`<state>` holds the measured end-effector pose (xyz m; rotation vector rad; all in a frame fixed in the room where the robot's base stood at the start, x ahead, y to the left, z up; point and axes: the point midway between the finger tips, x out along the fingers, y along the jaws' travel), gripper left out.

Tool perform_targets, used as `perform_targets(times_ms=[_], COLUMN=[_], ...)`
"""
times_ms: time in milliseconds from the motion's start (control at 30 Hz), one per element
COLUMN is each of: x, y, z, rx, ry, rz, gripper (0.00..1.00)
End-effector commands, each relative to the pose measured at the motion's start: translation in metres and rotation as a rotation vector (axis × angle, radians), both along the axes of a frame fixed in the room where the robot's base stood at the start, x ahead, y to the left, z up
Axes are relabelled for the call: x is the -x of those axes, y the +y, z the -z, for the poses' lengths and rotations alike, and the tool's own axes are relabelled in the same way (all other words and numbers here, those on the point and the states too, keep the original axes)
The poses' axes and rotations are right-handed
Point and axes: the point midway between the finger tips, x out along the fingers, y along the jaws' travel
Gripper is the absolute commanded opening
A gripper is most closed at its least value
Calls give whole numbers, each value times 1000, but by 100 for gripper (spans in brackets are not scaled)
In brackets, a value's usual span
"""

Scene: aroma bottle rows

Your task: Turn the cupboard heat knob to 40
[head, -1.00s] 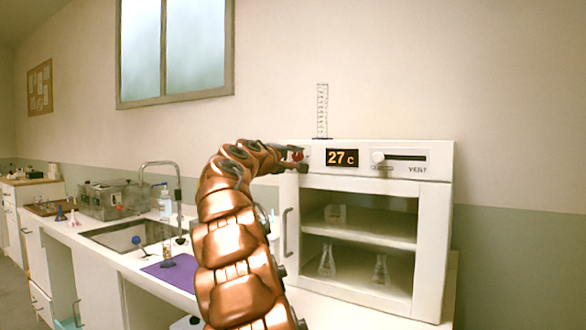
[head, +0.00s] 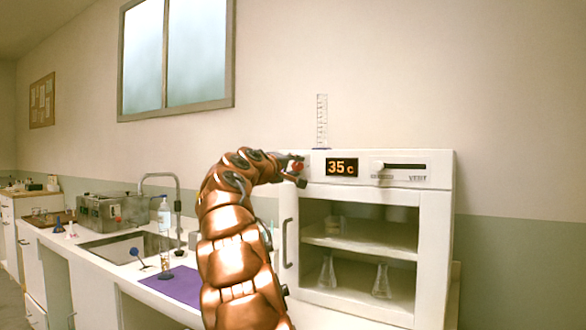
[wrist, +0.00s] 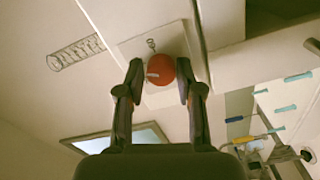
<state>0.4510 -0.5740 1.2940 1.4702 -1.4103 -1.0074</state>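The white cupboard (head: 436,215) stands on the counter at the right, and its display (head: 341,167) reads 35 C. The red heat knob (head: 298,167) is on the front panel left of the display, partly hidden by my gripper (head: 297,171). In the wrist view the round red knob (wrist: 161,70) with a pale pointer mark sits between the two fingers of my gripper (wrist: 160,76).
A vent slider (head: 404,167) is right of the display. A glass cylinder (head: 322,121) stands on top of the cupboard. Flasks (head: 381,281) stand on its shelves. The door handle (head: 288,242) is below the knob. A sink (head: 128,246) and purple mat (head: 178,287) are at left.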

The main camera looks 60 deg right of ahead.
Motion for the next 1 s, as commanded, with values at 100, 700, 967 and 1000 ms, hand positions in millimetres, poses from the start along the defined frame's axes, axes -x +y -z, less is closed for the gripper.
perform_targets(times_ms=[100, 700, 967, 1000], x=[0, -1, 1, 2], y=[0, 14, 41, 46], z=[0, 0, 0, 0], rx=[-1, -1, -1, -1], ry=[0, 2, 2, 2], rz=[0, -1, -2, 0], gripper=[51, 56, 56, 56])
